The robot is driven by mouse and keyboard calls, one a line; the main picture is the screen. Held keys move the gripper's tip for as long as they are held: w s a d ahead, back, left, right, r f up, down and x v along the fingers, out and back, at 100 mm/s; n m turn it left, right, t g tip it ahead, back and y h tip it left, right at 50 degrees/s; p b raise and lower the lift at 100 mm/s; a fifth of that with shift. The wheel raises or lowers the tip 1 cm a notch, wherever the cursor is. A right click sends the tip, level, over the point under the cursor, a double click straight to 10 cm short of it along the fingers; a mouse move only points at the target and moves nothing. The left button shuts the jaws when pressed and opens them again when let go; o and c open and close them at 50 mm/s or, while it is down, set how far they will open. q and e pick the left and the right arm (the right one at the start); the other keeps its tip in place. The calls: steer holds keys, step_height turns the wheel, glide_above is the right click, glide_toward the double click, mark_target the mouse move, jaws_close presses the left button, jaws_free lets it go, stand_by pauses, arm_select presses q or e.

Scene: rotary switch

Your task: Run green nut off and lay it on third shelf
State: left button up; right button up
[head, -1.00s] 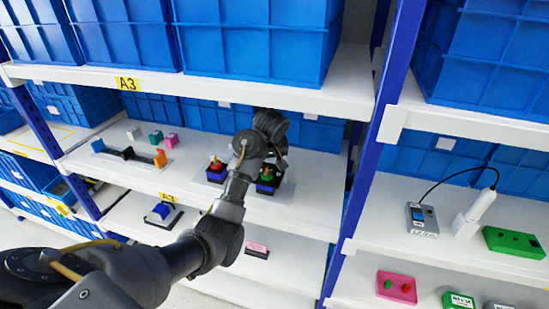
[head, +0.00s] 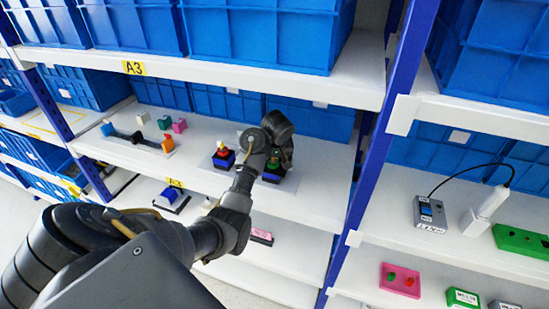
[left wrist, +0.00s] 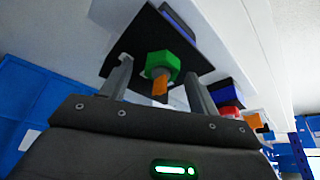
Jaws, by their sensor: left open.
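The green nut (left wrist: 164,64) sits on an orange bolt (left wrist: 160,86) fixed to a dark plate in the left wrist view. In the head view the green nut (head: 274,163) is mostly hidden by my arm, above a dark blue base (head: 272,177) on the middle shelf. My left gripper (left wrist: 158,68) is open, with a finger on either side of the nut. Whether the fingers touch it I cannot tell. The gripper also shows in the head view (head: 281,158), its fingers mostly hidden. My right gripper is not in view.
A red nut on a similar base (head: 223,157) stands just left. Small blocks and a bar with orange end (head: 167,145) lie farther left. A shelf board marked A3 (head: 133,68) with blue bins is above; a blue upright (head: 372,165) is to the right.

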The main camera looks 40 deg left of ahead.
arm_select(q)
steer(key=shift+s, duration=0.1)
steer(key=c, duration=0.9)
steer(key=o, duration=0.9)
